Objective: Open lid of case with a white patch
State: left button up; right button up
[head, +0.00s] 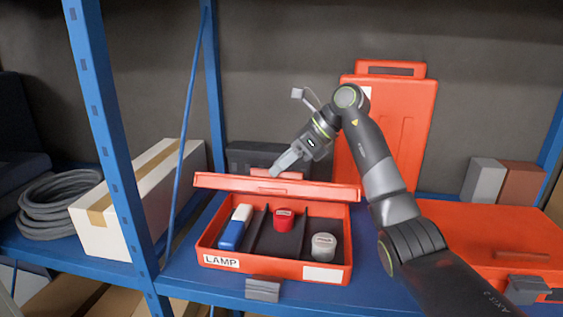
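An orange case (205,240) sits on the blue shelf with a "LAMP" label and a white patch (323,274) on its front wall. Its lid (325,189) is raised at the back and seen nearly edge-on, so the inside shows. A blue-and-white item, a red round item and a grey round item lie in its dark compartments. My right gripper (282,165) is at the lid's upper edge, near its middle. I cannot tell whether its fingers touch or grip the lid. My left gripper is not in view.
Another orange case (490,235) lies shut at the right. A tall orange case (405,110) stands behind my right arm. A white box (105,235), a coiled cable (55,205) and blue posts (105,125) are at the left. Grey and brown blocks (521,183) stand at the back right.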

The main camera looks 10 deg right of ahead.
jog(key=shift+o, duration=0.4)
jog(key=shift+w+d+f, duration=0.15)
jog(key=shift+w+f, duration=0.1)
jog(key=shift+w, duration=0.05)
jog(key=shift+s, duration=0.1)
jog(key=shift+r, duration=0.1)
jog(key=shift+d+r+b, duration=0.3)
jog(key=shift+d, duration=0.05)
jog(key=p+v, duration=0.3)
jog(key=v, duration=1.3)
jog(key=shift+r+p, duration=0.25)
jog(key=shift+p, duration=0.05)
jog(key=shift+s+f, duration=0.1)
jog(key=shift+f, duration=0.05)
